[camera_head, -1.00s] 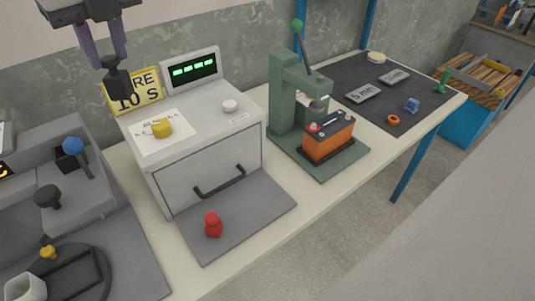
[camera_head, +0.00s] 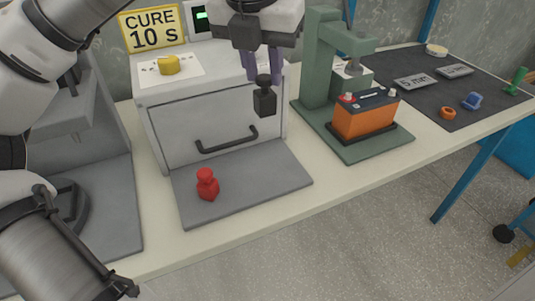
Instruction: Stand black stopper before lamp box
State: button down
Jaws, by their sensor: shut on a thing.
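My gripper (camera_head: 263,66) is shut on the black stopper (camera_head: 265,100). It holds the stopper upright in the air, in front of the upper right part of the grey box's door. The grey box (camera_head: 200,120), with the yellow knob (camera_head: 169,65) and the CURE 10 S sign (camera_head: 152,28), appears to be the lamp box. Its door is closed, with a dark handle (camera_head: 227,140). My gripper is above and to the right of the red stopper.
A green press (camera_head: 325,60) with an orange battery (camera_head: 365,115) stands to the right of the box. A dark mat (camera_head: 440,85) with small parts lies farther right. The grey plate is clear right of the red stopper. My arm covers the left side.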

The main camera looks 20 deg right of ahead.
notch_tip(320, 180, down, 16)
jog(key=shift+r+b, duration=0.15)
jog(key=shift+b, duration=0.25)
jog(key=c, duration=1.2)
grip_release()
jog(key=shift+o, duration=0.2)
jog(key=shift+r, duration=0.45)
jog(key=v, duration=1.1)
jog(key=shift+a+p, duration=0.15)
jog(key=shift+p, duration=0.15)
jog(key=shift+s, duration=0.1)
